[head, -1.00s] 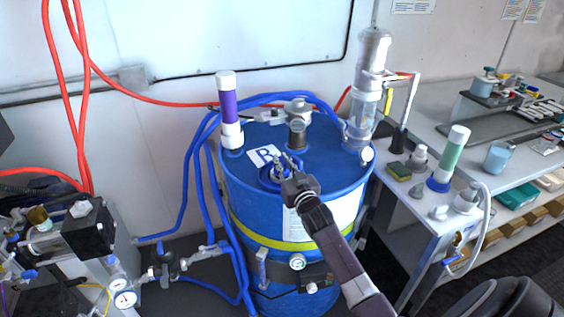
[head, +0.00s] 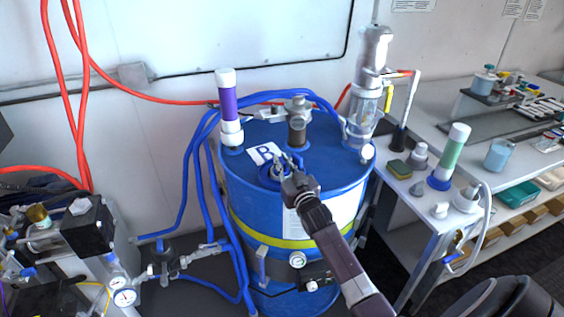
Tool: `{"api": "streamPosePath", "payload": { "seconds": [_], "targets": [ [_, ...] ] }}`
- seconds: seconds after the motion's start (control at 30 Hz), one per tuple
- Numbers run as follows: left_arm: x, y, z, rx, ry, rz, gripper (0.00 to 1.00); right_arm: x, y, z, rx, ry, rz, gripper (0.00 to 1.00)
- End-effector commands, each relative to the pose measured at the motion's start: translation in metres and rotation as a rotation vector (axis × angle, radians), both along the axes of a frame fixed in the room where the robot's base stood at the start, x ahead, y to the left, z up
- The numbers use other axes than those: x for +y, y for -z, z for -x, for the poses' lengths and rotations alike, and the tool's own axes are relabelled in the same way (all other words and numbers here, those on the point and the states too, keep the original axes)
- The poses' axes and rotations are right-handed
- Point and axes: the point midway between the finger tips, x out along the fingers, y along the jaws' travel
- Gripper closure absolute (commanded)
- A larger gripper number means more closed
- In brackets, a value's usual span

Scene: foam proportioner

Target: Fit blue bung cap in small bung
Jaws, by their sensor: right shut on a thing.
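The blue drum (head: 235,185) stands upright in the middle, with its blue top facing me. My right gripper (head: 282,164) reaches in from the lower right over the near part of the drum top. It is shut on a small blue piece, which looks like the blue bung cap (head: 268,177); the fingers hide much of it. The small bung opening cannot be made out under the gripper. I cannot tell whether the cap touches the drum top. My left gripper is not in view.
A white label (head: 264,153) lies just behind the gripper. A purple-and-white cylinder (head: 229,108), a grey fitting (head: 297,120) and a clear pump column (head: 368,90) stand on the drum top. Blue hoses (head: 187,185) loop at left. A bench (head: 425,205) with bottles is at right.

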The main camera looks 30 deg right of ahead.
Motion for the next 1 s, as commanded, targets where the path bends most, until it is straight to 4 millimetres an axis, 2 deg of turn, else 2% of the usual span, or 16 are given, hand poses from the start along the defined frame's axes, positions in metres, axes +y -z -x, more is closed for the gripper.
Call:
{"api": "streamPosePath", "payload": {
  "seconds": [0.07,0.1,0.13,0.47,1.0],
  "targets": [
    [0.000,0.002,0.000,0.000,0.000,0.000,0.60,0.000,0.002,0.000,-0.001,0.000,0.000,1.00],
    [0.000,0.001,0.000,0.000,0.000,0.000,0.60,0.000,0.001,0.000,-0.001,0.000,0.000,0.85],
    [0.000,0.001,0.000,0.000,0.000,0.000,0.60,0.000,0.001,0.000,-0.001,0.000,0.000,0.82],
    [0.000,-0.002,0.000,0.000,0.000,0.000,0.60,0.001,0.001,0.002,0.001,0.000,0.000,0.82],
    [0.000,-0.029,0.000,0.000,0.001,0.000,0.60,0.011,0.000,0.044,0.001,0.000,0.000,0.82]
  ]
}}
